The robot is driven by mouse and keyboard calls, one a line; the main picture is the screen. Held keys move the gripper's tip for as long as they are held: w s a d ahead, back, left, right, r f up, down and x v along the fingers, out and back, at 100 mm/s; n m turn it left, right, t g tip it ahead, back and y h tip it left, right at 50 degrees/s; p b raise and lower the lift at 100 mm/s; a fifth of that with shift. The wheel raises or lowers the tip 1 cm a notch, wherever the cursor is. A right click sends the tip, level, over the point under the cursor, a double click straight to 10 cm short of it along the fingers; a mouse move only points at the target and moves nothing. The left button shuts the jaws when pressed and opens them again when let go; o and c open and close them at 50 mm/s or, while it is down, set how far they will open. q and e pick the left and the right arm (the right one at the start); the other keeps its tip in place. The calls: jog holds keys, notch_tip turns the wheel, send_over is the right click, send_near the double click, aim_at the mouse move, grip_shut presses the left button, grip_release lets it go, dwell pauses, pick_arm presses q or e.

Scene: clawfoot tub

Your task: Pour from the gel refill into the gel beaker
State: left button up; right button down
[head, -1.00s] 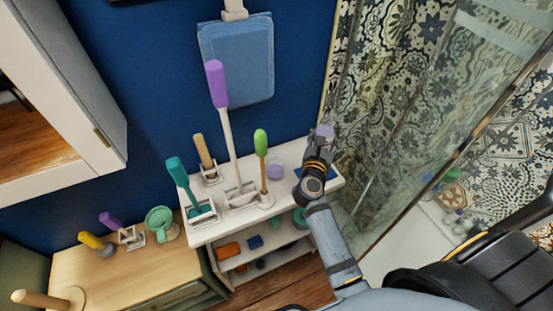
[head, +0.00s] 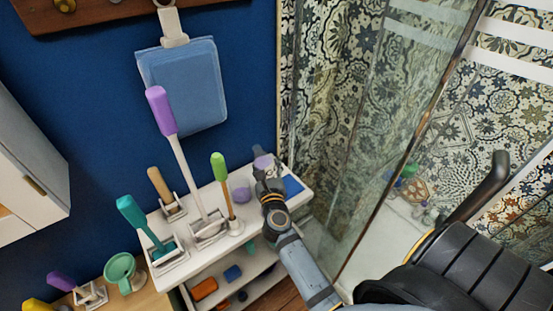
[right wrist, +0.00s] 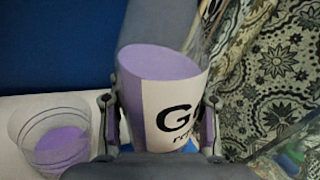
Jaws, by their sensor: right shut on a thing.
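The gel refill (right wrist: 172,98) is a white and purple cup with black lettering and purple gel near its rim. In the right wrist view it sits between the fingers of my right gripper (right wrist: 160,120), which is shut on it; it looks slightly tilted there. In the head view the gel refill (head: 262,160) is partly hidden by my right gripper (head: 266,180). The gel beaker (right wrist: 50,138) is clear, with purple gel low inside, and stands on the white shelf left of the refill, apart from it. The head view also shows the beaker (head: 242,193). My left gripper is not in view.
The white shelf (head: 190,270) carries a green-handled brush (head: 219,168), a purple-handled brush (head: 161,110) and a teal-handled brush (head: 130,210) left of the beaker. A blue flat item (head: 293,185) lies at the right end. A glass shower panel (head: 400,170) stands to the right.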

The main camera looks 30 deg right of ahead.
aim_at(271, 169)
notch_tip(271, 169, down, 5)
jog(key=n, duration=0.7)
jog(key=shift+r+b, duration=0.15)
jog(key=shift+b, duration=0.25)
jog(key=shift+s+d+r+n+p, duration=0.15)
jog(key=shift+d+r+n+p, duration=0.15)
jog(key=shift+n+p, duration=0.5)
jog(key=shift+s+d+r+n+p, duration=0.1)
jog(key=shift+d+r+n+p, duration=0.15)
jog(key=shift+n+p, duration=0.5)
jog(key=shift+r, duration=0.2)
jog(key=shift+r+n+p, duration=0.15)
jog(key=shift+n+p, duration=0.5)
jog(key=shift+p, duration=0.55)
